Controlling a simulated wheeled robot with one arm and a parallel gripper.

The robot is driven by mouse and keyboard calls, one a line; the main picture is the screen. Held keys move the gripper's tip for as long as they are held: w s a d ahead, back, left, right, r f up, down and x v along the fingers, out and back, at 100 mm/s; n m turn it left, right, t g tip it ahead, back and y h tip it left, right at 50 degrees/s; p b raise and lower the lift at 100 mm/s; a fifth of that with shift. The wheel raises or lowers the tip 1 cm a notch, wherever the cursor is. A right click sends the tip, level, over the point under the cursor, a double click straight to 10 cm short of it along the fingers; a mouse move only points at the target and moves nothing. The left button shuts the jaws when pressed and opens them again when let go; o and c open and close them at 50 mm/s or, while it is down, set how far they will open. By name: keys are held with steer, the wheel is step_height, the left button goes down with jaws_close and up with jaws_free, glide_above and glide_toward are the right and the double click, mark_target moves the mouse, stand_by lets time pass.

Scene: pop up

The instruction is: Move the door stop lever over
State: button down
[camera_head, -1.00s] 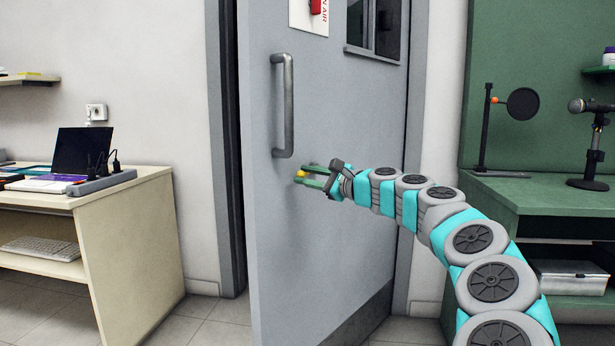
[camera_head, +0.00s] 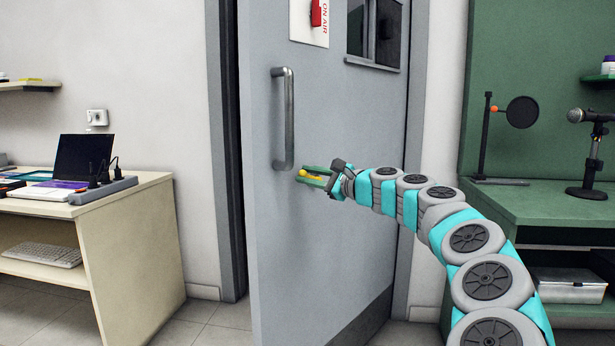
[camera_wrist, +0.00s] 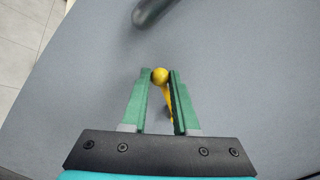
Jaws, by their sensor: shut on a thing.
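The door stop lever is a yellow rod with a round ball at its end (camera_head: 303,174), low on the grey door (camera_head: 330,240), just below and right of the door handle. My gripper (camera_head: 300,175) has its green fingers on either side of it. In the wrist view, my gripper (camera_wrist: 160,73) is shut on the lever (camera_wrist: 167,92). The ball sits between the fingertips and the rod runs back between the fingers. The lever's base is hard to make out.
A metal door handle (camera_head: 288,118) stands close above my fingertips; its dark end (camera_wrist: 150,14) shows in the wrist view. The door stands ajar beside the frame (camera_head: 229,150). A desk (camera_head: 130,230) is at left, a green desk (camera_head: 545,203) with a microphone (camera_head: 590,150) at right.

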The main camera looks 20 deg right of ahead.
steer(key=shift+w+d+r+p, duration=0.15)
steer(key=shift+d+r+p, duration=0.35)
steer(key=shift+r+p, duration=0.25)
steer(key=shift+r, duration=0.1)
steer(key=shift+w+d+r+p, duration=0.35)
steer(key=shift+d+r+p, duration=0.5)
steer(key=shift+p, duration=0.45)
steer(key=shift+a+r, duration=0.1)
steer(key=shift+w+d+r+p, duration=0.1)
steer(key=shift+d+r+p, duration=0.1)
steer(key=shift+p, duration=0.2)
steer(key=shift+w+d+r+p, duration=0.2)
steer(key=shift+d+p, duration=0.2)
steer(key=shift+p, duration=0.05)
steer(key=shift+w+d+r+p, duration=0.15)
steer(key=shift+d+p, duration=0.25)
steer(key=shift+p, duration=0.05)
